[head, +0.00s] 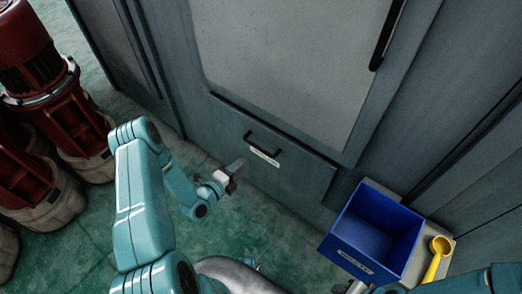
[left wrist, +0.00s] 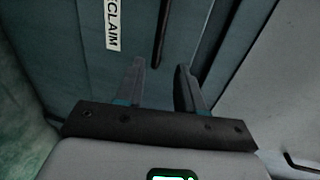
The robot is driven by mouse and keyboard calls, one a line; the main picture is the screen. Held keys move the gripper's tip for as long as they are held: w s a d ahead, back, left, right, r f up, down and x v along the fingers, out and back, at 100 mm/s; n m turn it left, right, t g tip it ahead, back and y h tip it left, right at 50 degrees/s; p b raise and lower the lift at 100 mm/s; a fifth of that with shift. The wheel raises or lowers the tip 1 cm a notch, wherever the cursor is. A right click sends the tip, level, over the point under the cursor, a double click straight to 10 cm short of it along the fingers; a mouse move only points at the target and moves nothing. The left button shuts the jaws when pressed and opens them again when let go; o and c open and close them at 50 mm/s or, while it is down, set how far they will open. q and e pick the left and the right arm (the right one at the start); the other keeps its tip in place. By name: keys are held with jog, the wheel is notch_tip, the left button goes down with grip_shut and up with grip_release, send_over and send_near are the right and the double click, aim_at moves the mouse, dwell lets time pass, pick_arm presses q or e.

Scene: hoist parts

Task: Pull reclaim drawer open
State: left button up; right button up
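The reclaim drawer (head: 290,152) is a grey front low in the cabinet and looks closed, flush with the panel. Its black bar handle (head: 263,143) sits above a white label (head: 262,157). My left gripper (head: 238,167) is just left of and below the handle, apart from it. In the left wrist view its two fingers (left wrist: 158,85) are spread and empty. The handle (left wrist: 163,32) lies ahead, roughly in line with the gap, and the label (left wrist: 113,24) shows part of its lettering. A grey part at the bottom edge, probably my right gripper (head: 353,287), is mostly cut off.
A blue bin (head: 372,235) and a yellow scoop (head: 436,258) stand on a light ledge (head: 453,243) at the right. Red and cream hoist motors (head: 50,95) stand on the left. Green floor (head: 250,225) is clear before the drawer.

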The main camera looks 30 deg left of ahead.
aim_at(262, 150)
pick_arm(q)
jog(key=shift+d+b+x, duration=0.1)
jog(key=shift+b+x, duration=0.25)
jog(key=shift+x, duration=2.85)
jog(key=shift+d+b+x, duration=0.15)
jog(key=shift+b+x, duration=0.2)
jog(key=shift+x, duration=2.85)
grip_shut()
